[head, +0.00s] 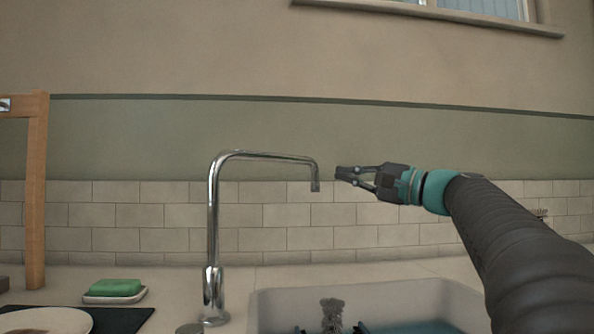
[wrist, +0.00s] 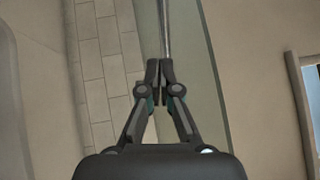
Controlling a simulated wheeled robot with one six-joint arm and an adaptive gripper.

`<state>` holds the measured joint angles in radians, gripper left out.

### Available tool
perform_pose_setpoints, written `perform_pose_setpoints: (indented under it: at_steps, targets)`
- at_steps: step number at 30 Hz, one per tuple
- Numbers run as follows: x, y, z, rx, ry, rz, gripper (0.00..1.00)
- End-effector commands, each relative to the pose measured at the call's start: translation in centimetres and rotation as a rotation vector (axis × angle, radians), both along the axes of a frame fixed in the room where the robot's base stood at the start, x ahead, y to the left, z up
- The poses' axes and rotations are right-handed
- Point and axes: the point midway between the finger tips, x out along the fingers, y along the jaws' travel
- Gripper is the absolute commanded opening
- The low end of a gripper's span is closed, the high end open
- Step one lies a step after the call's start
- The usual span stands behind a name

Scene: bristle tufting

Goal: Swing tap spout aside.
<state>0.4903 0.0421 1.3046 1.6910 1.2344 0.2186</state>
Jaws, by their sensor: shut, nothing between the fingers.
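A chrome tap (head: 213,230) stands upright behind the sink, with a tall riser. Its spout (head: 265,156) runs to the right and turns down at its tip. My gripper (head: 340,173) is shut and empty, just right of the spout's downturned tip, with a small gap showing in the head view. In the wrist view my gripper (wrist: 160,66) has its fingertips together, and a thin part of the spout (wrist: 166,28) shows beyond them. Whether the fingers touch the spout cannot be told.
A pale sink (head: 270,300) lies below, with a grey brush (head: 332,314) in it. A green sponge (head: 115,287) on a dish, a plate (head: 45,321) and a wooden frame (head: 36,190) are at the left. A tiled wall (head: 260,215) stands behind.

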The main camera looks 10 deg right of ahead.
Motion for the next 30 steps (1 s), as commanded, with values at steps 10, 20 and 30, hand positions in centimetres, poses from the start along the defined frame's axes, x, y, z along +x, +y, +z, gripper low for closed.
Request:
perform_pose_setpoints:
  at_steps: [10, 20, 30]
  targets:
    - [2.1, 1.0, 0.8, -0.022, -0.038, -0.035, 0.0]
    - [6.5, 5.2, 2.1, -0.023, -0.038, -0.033, 0.0]
    - [9.9, 8.3, 3.0, -0.023, -0.038, -0.035, 0.0]
